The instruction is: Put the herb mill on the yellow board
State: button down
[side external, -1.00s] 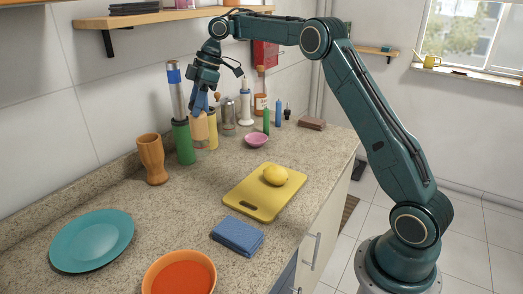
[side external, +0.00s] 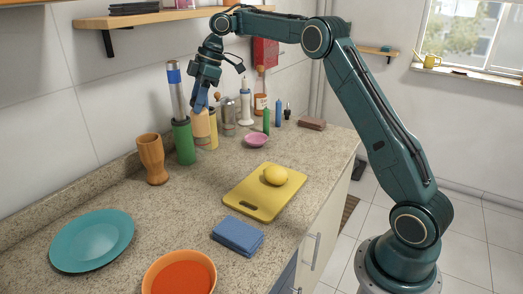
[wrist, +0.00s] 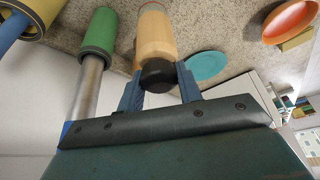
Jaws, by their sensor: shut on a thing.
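The herb mill (side external: 201,128), a light wooden cylinder, stands upright at the back of the counter, with my gripper (side external: 200,104) above it. In the wrist view its black rounded top (wrist: 158,75) sits between the two blue fingers of my gripper (wrist: 158,88), which are shut on it. I cannot tell whether its base touches the counter. The yellow board (side external: 243,204) lies flat near the front edge of the counter, with a lemon (side external: 276,175) on its far part. Its near part with the handle slot is bare.
A green canister (side external: 184,143) holding a metal tube is close left of the mill; a yellow canister (side external: 213,132) is right behind it. A wooden vase (side external: 152,160) stands farther left. A pink bowl (side external: 257,140) and blue cloth (side external: 238,235) lie near the board.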

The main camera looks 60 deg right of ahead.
jog(key=s+r, duration=0.5)
jog(key=s, duration=0.4)
jog(key=s+r, duration=0.6)
jog(key=s, duration=0.3)
jog(key=shift+s+d, duration=0.3)
jog(key=shift+d, duration=0.1)
jog(key=shift+f, duration=0.1)
notch_tip(320, 180, down, 20)
dwell(0.7)
jog(key=c, duration=0.9)
grip_release()
jog(key=shift+c, duration=0.2)
